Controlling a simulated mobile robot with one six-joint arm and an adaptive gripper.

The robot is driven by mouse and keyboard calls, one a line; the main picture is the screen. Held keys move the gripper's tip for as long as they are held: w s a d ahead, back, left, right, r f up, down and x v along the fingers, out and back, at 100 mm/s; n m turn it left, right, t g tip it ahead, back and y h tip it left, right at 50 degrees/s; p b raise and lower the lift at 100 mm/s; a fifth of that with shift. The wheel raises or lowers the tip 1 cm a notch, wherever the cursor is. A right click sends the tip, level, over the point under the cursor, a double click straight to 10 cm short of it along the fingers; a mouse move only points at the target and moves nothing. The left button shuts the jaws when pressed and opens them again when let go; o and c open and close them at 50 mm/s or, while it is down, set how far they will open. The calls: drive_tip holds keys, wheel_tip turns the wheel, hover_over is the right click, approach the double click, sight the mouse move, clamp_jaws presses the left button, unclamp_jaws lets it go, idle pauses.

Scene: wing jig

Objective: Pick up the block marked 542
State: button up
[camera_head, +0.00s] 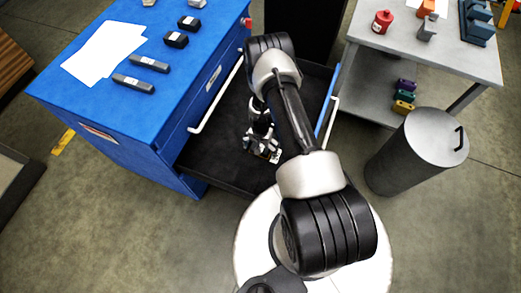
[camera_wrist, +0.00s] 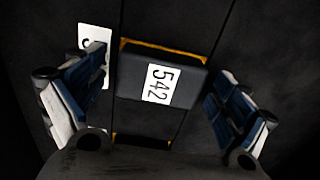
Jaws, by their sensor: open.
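The block marked 542 (camera_wrist: 135,76) is dark, with a white label reading 542 sideways, and shows in the middle of the wrist view. An orange-yellow edge shows along its top side. My gripper (camera_wrist: 157,90) is open, with one finger to the left of the block and one to the right, and visible gaps between them and the block. In the head view my gripper (camera_head: 262,148) reaches down into the open dark drawer (camera_head: 215,150) of the blue cabinet. The block itself is largely hidden by my gripper there.
Another white label (camera_wrist: 93,38) lies left of the block, partly behind the left finger. The blue cabinet top (camera_head: 95,103) carries papers and several dark blocks. A grey table (camera_head: 465,62) and a grey cylindrical bin (camera_head: 405,165) stand at right. Drawer walls surround my gripper.

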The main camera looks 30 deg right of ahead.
drive_tip(key=shift+r, duration=0.1)
drive_tip(key=c, duration=1.6)
